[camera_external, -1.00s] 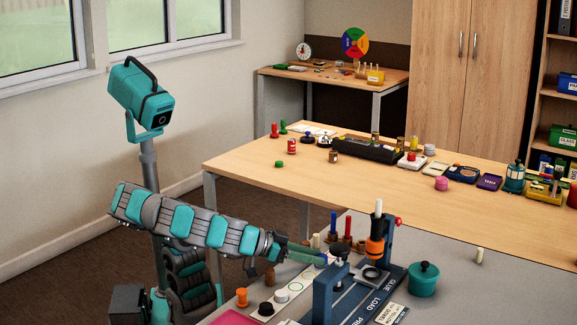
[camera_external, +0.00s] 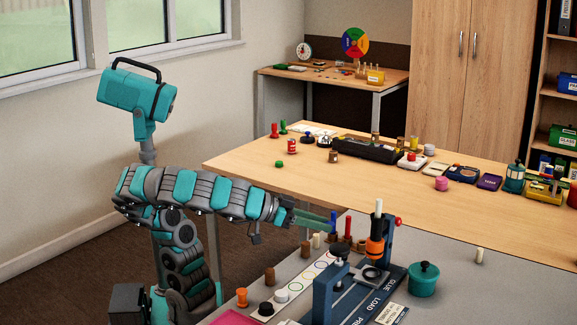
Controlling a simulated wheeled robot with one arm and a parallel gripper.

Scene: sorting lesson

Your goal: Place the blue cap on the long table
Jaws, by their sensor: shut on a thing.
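My gripper (camera_external: 327,224) reaches right from the arm, above the far edge of the grey bench. The long table (camera_external: 250,164) has a light wooden top and stands behind the bench. The gripper is in front of its near edge in the picture; its exact height is unclear.
On the bench (camera_external: 455,287) stand a press (camera_external: 325,291), pegs and a teal pot (camera_external: 423,280).

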